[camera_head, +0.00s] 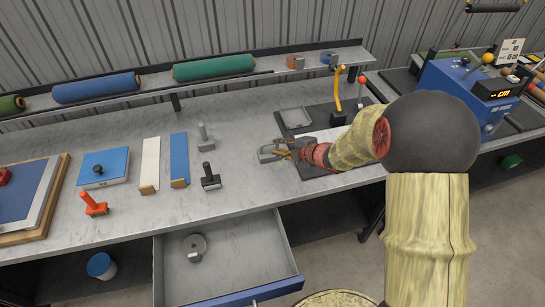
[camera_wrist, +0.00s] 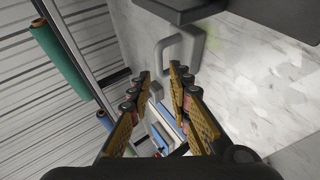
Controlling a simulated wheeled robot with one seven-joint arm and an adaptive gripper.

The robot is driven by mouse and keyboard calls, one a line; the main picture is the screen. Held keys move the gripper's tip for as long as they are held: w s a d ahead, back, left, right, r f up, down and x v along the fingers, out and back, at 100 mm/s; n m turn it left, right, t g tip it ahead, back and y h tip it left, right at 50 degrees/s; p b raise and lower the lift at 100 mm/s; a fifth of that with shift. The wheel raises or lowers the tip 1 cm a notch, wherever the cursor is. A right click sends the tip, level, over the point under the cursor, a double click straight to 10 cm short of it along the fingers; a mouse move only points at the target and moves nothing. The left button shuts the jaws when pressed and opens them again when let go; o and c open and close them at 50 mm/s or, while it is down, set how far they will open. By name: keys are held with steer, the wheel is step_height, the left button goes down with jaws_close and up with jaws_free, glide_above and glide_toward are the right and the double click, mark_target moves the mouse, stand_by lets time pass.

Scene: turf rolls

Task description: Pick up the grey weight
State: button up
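My gripper (camera_head: 283,152) is over the worktop at the left edge of a dark mat. In the wrist view its two fingers (camera_wrist: 162,72) are spread, with nothing between the tips. A grey loop handle (camera_wrist: 182,48) lies just beyond the fingertips; in the head view it is a grey piece (camera_head: 268,153), partly hidden by my gripper. A grey upright piece with a square base (camera_head: 206,143) stands behind a black one. A round grey piece (camera_head: 195,246) lies in the open drawer. I cannot tell for certain which grey piece is the weight.
The drawer (camera_head: 240,260) is pulled out below the worktop. A black upright piece (camera_head: 210,178), an orange one (camera_head: 95,206) and a blue block (camera_head: 104,168) stand to the left. A yellow curved lever (camera_head: 338,88) rises behind my arm. A shelf with rolls (camera_head: 213,67) runs along the back.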

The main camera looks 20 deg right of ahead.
mark_target(270, 143)
steer(key=x, duration=0.2)
steer(key=shift+w+a+f+b, duration=0.15)
steer(key=shift+f+b, duration=0.2)
steer(key=shift+b, duration=0.05)
steer(key=b+x, duration=0.1)
steer(key=x, duration=0.3)
steer(key=shift+w+b, duration=0.25)
steer(key=shift+b, duration=0.1)
steer(key=shift+w+f, duration=0.15)
steer(key=shift+w, duration=0.25)
steer(key=shift+c, duration=1.4)
jaws_close()
steer(key=shift+w, duration=0.15)
